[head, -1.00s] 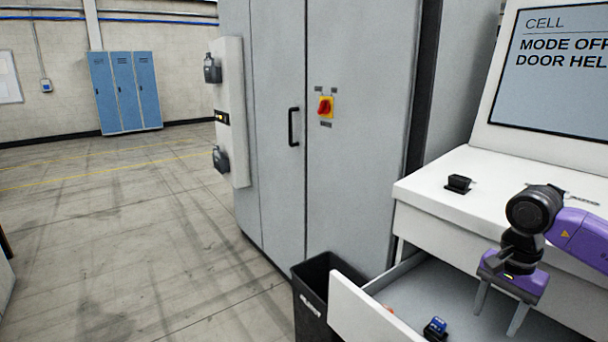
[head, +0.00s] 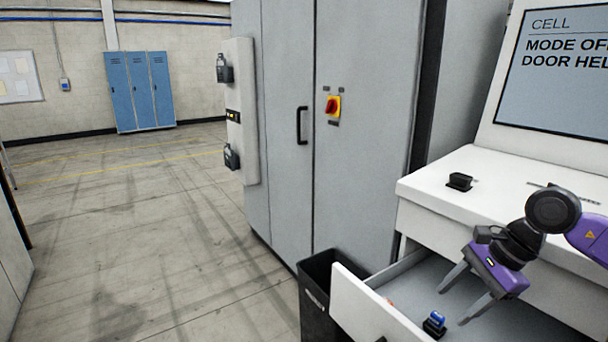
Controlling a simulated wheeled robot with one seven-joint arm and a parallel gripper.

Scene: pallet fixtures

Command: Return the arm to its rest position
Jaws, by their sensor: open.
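My gripper (head: 462,299) is at the lower right of the head view, at the end of my purple and black arm (head: 520,240). Its two grey fingers are spread, with nothing between them. They point down and to the left over the open drawer (head: 375,307) of the white console. A small blue and black object (head: 434,324) lies in the drawer, just left of and below the fingers, apart from them as far as I can tell.
The white console (head: 425,200) has a black block (head: 459,181) on its top and a screen (head: 560,70) behind. A dark bin (head: 318,300) stands left of the drawer, before the grey cabinet (head: 360,150). Open floor (head: 130,230) lies at left, with blue lockers (head: 140,90) beyond.

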